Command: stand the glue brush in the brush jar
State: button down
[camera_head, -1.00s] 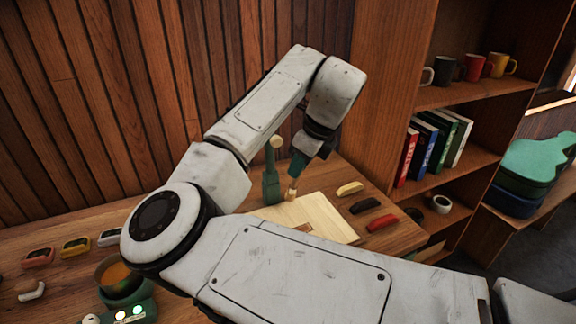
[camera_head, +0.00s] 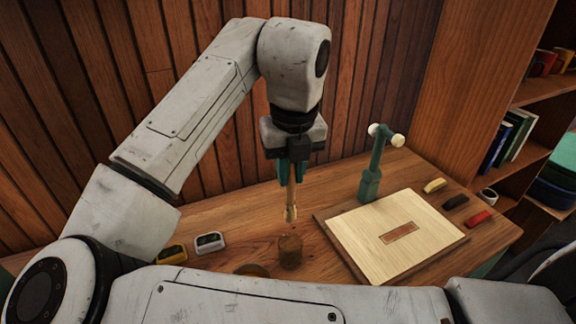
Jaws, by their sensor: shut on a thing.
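My gripper (camera_head: 290,182) has teal fingers and is shut on the glue brush (camera_head: 290,205), which hangs upright with its pale, wider end down. A small brown cylinder, which looks like the brush jar (camera_head: 290,252), stands on the bench almost straight below the brush in the picture. A small gap shows between the brush's lower end and the jar's top. The brush's upper part is hidden between the fingers. I cannot tell from this one view whether the brush is lined up with the jar in depth.
A pale wooden board (camera_head: 365,255) with a brown inlay lies right of the jar. A green hammer-like stand (camera_head: 372,180) rises behind it. Small coloured blocks (camera_head: 455,201) lie at the bench's right. Small tuner-like devices (camera_head: 210,243) sit left. My arm hides the bench front.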

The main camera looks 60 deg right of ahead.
aim_at(291, 209)
jog(key=shift+f+b, duration=4.55)
jog(key=shift+f, duration=1.3)
jog(key=c, duration=1)
grip_release()
jog(key=shift+o, duration=0.2)
jog(key=r, duration=0.7)
jog(key=s+r, duration=0.1)
jog(key=r, duration=0.2)
jog(key=shift+a+r, duration=0.35)
jog(key=shift+a, duration=0.05)
